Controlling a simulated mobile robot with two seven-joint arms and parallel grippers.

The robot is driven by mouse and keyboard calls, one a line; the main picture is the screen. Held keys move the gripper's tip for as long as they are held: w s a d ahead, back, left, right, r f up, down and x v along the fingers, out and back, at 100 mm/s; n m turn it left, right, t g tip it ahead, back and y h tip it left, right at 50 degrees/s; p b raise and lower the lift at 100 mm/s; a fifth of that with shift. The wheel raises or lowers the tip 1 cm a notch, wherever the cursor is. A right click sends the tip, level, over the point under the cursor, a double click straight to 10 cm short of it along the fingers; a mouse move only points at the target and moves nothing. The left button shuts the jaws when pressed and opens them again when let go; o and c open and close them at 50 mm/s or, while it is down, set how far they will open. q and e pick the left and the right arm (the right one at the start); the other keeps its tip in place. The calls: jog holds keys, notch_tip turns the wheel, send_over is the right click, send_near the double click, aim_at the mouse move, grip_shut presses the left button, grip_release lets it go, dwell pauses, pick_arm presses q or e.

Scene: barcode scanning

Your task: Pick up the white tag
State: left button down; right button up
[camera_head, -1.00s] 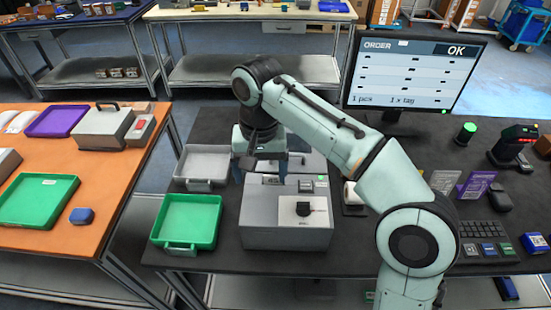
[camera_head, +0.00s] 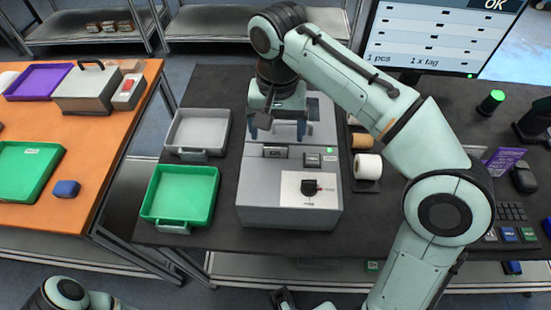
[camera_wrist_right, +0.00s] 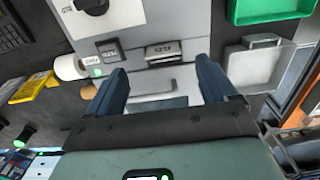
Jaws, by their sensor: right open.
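My right gripper (camera_head: 277,132) is open and empty, pointing down over the back part of a grey machine (camera_head: 260,210). In the right wrist view its two dark blue fingers (camera_wrist_right: 162,70) stand wide apart. Between and beyond them is a slot (camera_wrist_right: 162,50) on the machine with a small printed piece in it. That piece (camera_head: 275,152) also shows in the head view just in front of the fingers. I cannot tell whether it is the white tag. Dark and pale parts at the bottom edge may be my left gripper (camera_head: 284,299); its fingers are not visible.
A grey tray (camera_head: 170,150) and a green tray (camera_head: 158,208) stand left of the machine. A white roll (camera_head: 368,168) stands on its right. A monitor (camera_head: 440,36) reads "1 x tag". An orange table (camera_head: 90,205) is at the left, across a gap.

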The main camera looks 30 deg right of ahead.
aim_at(276, 148)
jog(key=f+b, duration=0.1)
jog(key=f, duration=0.4)
jog(key=shift+w+a+f+b, duration=0.1)
jog(key=shift+w+f+b, duration=0.1)
jog(key=shift+b, duration=0.15)
jog(key=c, duration=1.4)
